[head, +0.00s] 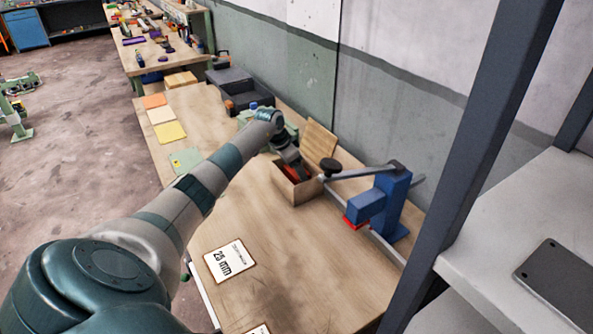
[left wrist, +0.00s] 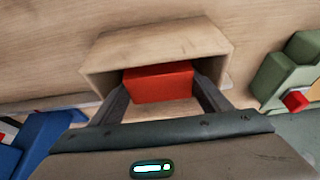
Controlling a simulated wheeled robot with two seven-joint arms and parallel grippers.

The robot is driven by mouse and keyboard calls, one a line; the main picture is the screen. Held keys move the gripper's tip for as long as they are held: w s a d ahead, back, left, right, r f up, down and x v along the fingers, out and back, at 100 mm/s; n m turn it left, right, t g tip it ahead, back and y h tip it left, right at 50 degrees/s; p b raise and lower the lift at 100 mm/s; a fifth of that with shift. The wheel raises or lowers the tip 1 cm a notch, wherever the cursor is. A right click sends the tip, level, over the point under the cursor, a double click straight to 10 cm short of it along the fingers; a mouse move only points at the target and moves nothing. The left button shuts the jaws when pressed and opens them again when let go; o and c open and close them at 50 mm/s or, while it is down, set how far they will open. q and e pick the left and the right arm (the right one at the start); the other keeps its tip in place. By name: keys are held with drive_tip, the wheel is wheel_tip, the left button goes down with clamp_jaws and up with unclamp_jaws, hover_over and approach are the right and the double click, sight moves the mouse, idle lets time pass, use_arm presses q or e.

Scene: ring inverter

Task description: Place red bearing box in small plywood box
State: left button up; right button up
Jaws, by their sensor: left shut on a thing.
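The red bearing box (left wrist: 158,82) is between the two fingers of my left gripper (left wrist: 163,92), which is shut on it. In the left wrist view it is within the opening of the small plywood box (left wrist: 155,42). The plywood box stands on the workbench and also shows in the head view (head: 299,192), with a little red visible inside it at the gripper. I cannot tell whether the red box touches the plywood box's floor. My right gripper is not in view.
A blue device with a long lever (head: 394,196) stands just right of the plywood box. A plywood panel (head: 319,140) is behind it. Dark grey bins (head: 232,84) sit farther back. A "25 mm" card (head: 230,260) lies on clear bench in front. A grey shelf (head: 520,215) is at right.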

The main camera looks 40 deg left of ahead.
use_arm(q)
drive_tip(key=o, duration=1.1)
drive_tip(key=shift+r, duration=0.2)
drive_tip(key=shift+s+a+r, duration=0.15)
drive_tip(key=shift+s+r, duration=0.1)
drive_tip(key=shift+r, duration=0.3)
drive_tip(key=d+b+v, duration=0.1)
drive_tip(key=b+v, duration=0.2)
drive_tip(key=v, duration=0.7)
drive_tip(key=shift+a+r, duration=0.3)
drive_tip(key=shift+a, duration=0.15)
drive_tip(key=shift+s, duration=0.1)
